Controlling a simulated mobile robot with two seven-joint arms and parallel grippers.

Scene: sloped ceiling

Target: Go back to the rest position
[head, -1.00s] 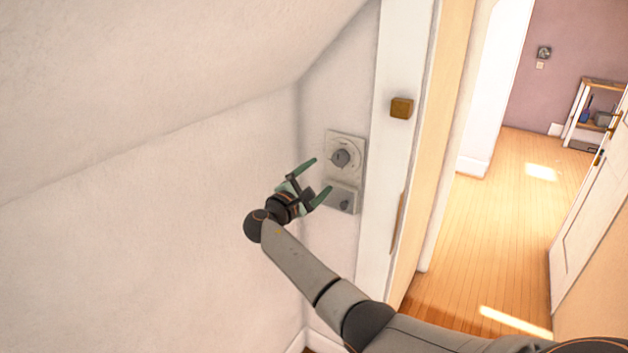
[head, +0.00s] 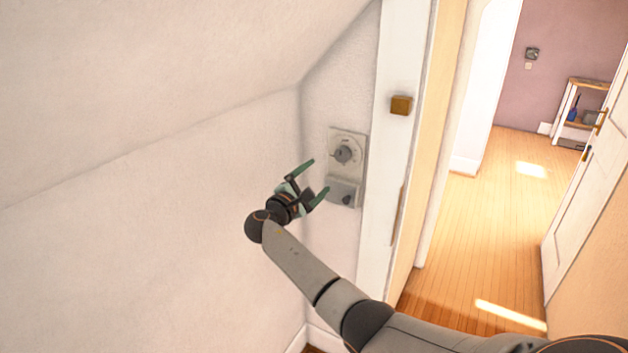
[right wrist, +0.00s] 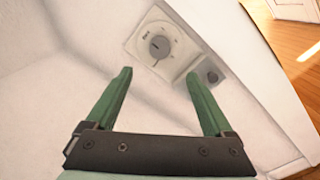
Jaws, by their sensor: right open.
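My right gripper (head: 318,178) is open and empty, with two green fingers spread apart. It is in front of a wall panel with a round grey dial (head: 343,154) and a smaller box with a dark knob (head: 346,199) below it. In the right wrist view, the gripper (right wrist: 157,80) has nothing between its fingers. The dial (right wrist: 159,47) and the small knob (right wrist: 212,76) lie beyond the fingertips, which appear apart from them. My left gripper is not in view.
A sloped white ceiling (head: 150,70) comes down low on the left. A door frame with a brass plate (head: 401,105) stands right of the panel. Beyond it are an open wooden floor (head: 470,230), a white door (head: 580,200) and a small shelf (head: 585,115).

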